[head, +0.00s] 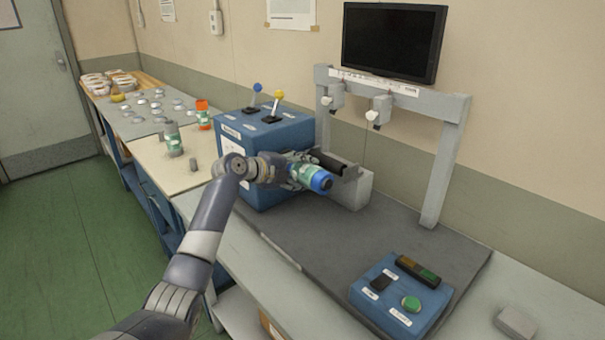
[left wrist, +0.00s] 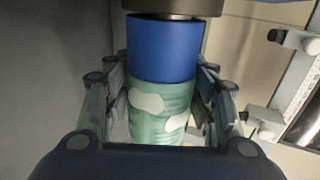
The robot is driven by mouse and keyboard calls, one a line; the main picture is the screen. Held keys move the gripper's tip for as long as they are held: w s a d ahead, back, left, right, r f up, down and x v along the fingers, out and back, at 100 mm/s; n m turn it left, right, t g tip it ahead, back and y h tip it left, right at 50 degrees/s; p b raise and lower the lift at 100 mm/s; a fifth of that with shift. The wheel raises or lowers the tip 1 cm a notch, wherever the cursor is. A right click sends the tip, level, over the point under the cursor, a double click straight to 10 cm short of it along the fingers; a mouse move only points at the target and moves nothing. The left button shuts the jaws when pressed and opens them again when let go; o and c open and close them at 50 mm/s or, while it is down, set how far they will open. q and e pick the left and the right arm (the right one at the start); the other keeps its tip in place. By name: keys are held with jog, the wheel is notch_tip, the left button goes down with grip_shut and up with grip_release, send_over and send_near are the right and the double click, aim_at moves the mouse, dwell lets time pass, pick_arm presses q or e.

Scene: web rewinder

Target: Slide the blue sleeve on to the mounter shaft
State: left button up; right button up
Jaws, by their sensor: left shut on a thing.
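My left gripper (head: 300,174) is shut on a sleeve with a bright blue end (head: 320,181) and a green, white-patched body. The sleeve lies tilted in the fingers, its blue end toward the lower right. In the left wrist view the fingers (left wrist: 162,78) stand on both sides of the sleeve (left wrist: 162,50). A dark round part (left wrist: 162,6) borders its blue end at the top; I cannot tell whether they touch. In the head view a dark cylinder, apparently the mounter shaft (head: 327,160), shows just behind the sleeve. My right gripper is not in view.
A blue machine box (head: 270,135) with two levers stands behind my left wrist. A grey frame (head: 448,160) stands at the right. A blue control panel (head: 390,318) with a green button sits at front right. The grey mat (head: 330,245) between is mostly clear.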

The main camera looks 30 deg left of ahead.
pick_arm(q)
jog(key=o, duration=1.5)
jog(key=shift+c, duration=0.2)
jog(key=shift+f, duration=0.15)
jog(key=v, duration=1.2)
